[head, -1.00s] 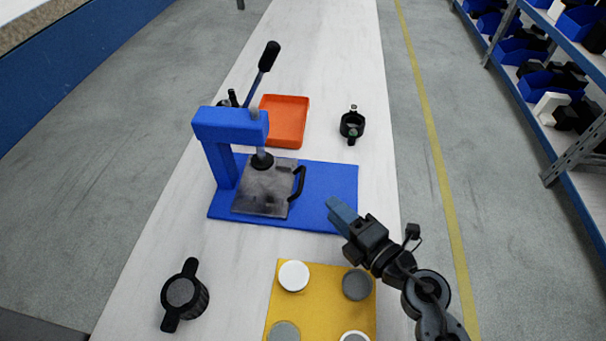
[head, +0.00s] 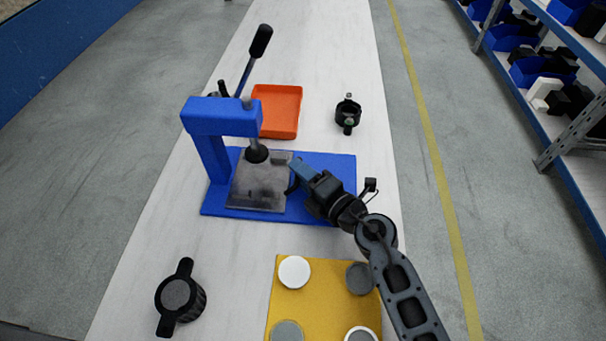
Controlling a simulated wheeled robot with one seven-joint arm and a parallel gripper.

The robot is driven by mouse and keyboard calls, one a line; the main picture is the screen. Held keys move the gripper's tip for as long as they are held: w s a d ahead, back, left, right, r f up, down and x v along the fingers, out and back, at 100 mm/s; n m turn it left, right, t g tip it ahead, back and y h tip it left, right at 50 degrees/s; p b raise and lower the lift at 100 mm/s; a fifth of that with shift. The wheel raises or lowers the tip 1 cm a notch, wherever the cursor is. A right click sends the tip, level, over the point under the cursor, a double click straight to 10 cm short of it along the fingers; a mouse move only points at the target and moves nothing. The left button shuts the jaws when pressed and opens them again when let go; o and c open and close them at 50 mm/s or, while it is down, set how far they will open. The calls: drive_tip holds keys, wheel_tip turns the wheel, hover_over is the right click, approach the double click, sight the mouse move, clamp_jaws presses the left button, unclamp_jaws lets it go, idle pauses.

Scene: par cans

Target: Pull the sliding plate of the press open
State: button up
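The blue press (head: 222,117) stands on a blue base with its black-handled lever (head: 254,55) raised. Its grey sliding plate (head: 262,190) lies under the ram (head: 256,152). The plate's black handle (head: 291,186) is on its right edge, mostly hidden by my gripper. My gripper (head: 298,168) is at the handle, its blue-grey fingers over the plate's right edge. I cannot tell whether the fingers are around the handle or only beside it, or how far apart they are.
An orange tray (head: 279,132) and a black ring-shaped part (head: 348,114) lie behind the press. In front are a yellow mat (head: 320,304) with several round discs and a black part with two lugs (head: 181,298). White table is bare left of the press.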

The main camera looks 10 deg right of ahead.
clamp_jaws()
idle(0.5)
drive_tip(key=d+p, duration=0.1)
drive_tip(key=d, duration=0.2)
drive_tip(key=s+d+p, duration=0.1)
drive_tip(key=d, duration=0.3)
drive_tip(key=s+d+p, duration=0.1)
drive_tip(key=d, duration=0.2)
drive_tip(key=shift+d+f, duration=0.1)
drive_tip(key=shift+d, duration=0.05)
unclamp_jaws()
